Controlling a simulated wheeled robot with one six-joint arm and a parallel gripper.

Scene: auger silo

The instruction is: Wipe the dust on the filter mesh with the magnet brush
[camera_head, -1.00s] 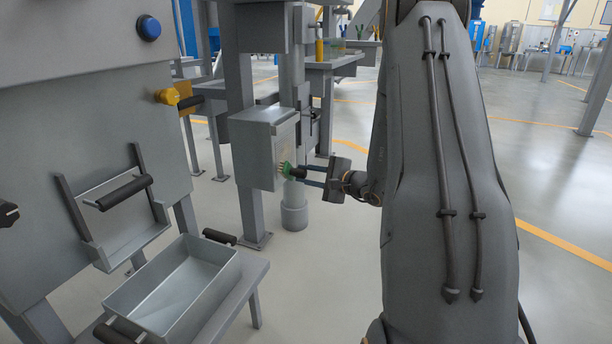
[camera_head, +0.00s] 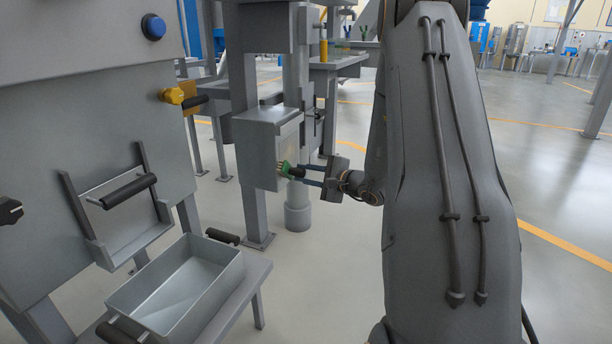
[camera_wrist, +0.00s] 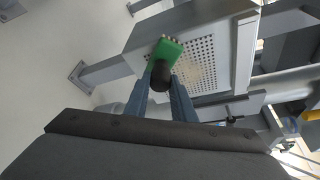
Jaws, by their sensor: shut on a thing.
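My gripper (camera_head: 314,175) is shut on the magnet brush, which has a black handle and a green head (camera_head: 283,168) with pale bristles. In the wrist view the fingers (camera_wrist: 168,92) grip the black handle and the green brush head (camera_wrist: 167,49) lies over the left part of the filter mesh (camera_wrist: 203,62). The mesh is a perforated plate on the face of a grey box (camera_head: 262,150). A tan dust patch (camera_wrist: 212,73) shows on the mesh right of the brush. The bristles are at or very near the mesh; contact cannot be told.
A metal bin (camera_head: 190,288) with black handles stands on a bench at lower left. A grey panel (camera_head: 90,130) with a blue button and yellow knob is at left. A grey post (camera_head: 246,90) stands beside the box. Open floor (camera_head: 560,200) lies at right.

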